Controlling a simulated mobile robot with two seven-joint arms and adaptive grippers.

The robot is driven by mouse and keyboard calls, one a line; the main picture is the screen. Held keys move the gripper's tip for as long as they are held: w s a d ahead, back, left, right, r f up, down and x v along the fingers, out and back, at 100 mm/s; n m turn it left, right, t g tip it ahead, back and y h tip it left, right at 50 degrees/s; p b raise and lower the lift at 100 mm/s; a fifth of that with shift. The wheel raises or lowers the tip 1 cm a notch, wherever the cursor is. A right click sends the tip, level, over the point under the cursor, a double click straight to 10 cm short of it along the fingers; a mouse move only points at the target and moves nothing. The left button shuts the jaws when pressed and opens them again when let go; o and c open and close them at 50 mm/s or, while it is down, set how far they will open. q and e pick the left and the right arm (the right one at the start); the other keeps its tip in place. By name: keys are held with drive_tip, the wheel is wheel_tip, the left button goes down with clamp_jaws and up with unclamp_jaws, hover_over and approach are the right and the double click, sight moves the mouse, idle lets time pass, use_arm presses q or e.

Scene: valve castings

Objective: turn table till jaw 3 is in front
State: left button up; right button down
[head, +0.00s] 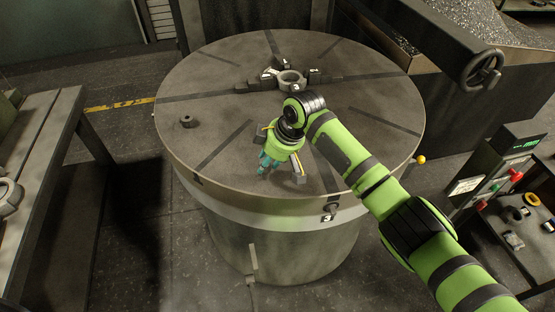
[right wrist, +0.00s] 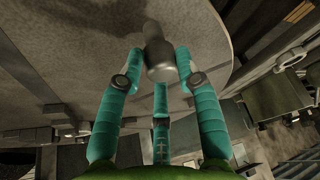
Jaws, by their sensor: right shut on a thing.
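The round grey table (head: 215,85) fills the middle of the head view, with dark slots across its top. Several dark jaws stand around a pale ring casting (head: 291,80) near its centre; their small labels are hard to read. A tag reading 3 (head: 328,217) is on the table's near rim, right of middle. My right gripper (head: 265,167) points down at the near part of the table. In the right wrist view its teal fingers are shut around a grey round peg (right wrist: 160,52). The peg is hidden in the head view. My left gripper is not in view.
A short peg (head: 188,121) stands on the table's left. A yellow knob (head: 420,159) sticks out at its right edge. A bench (head: 50,150) is at the left, a handwheel (head: 483,70) at the upper right, and a control box (head: 512,150) at the right.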

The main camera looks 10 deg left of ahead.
drive_tip(key=shift+d+f, duration=0.1)
drive_tip(key=shift+d, duration=0.65)
drive_tip(key=c, duration=0.9)
unclamp_jaws()
drive_tip(key=shift+a, duration=0.35)
drive_tip(key=v, duration=1.2)
